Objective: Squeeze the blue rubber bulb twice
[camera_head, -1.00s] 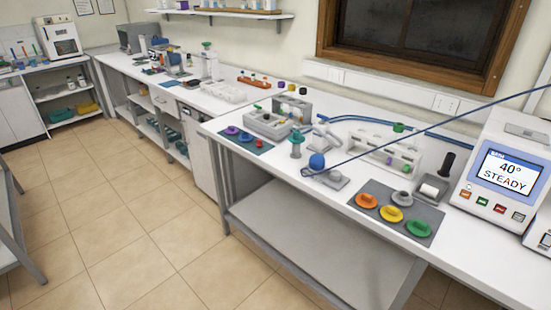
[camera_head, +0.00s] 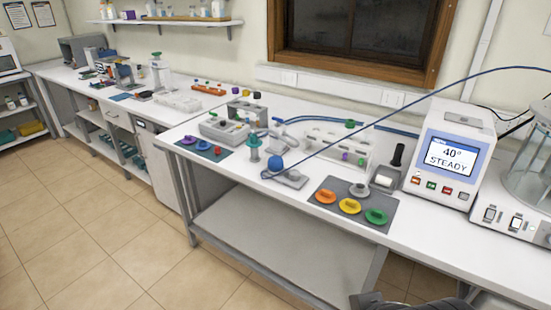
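The blue rubber bulb (camera_head: 276,163) is a small round ball on the white bench top. It sits at the left end of a small grey holder (camera_head: 291,179) lying near the bench's front edge. A thin blue line runs from near the bulb up to the right across the view. My gripper is not in view. A dark rounded shape at the bottom right edge is cut off, and I cannot tell what it is.
Right of the bulb, a grey mat (camera_head: 324,216) carries orange, yellow and green knobbed discs. A display unit reading 40° STEADY (camera_head: 447,152) stands further right. A rack (camera_head: 338,148) and a teal-topped stand (camera_head: 254,150) are close by. The floor (camera_head: 115,235) in front is clear.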

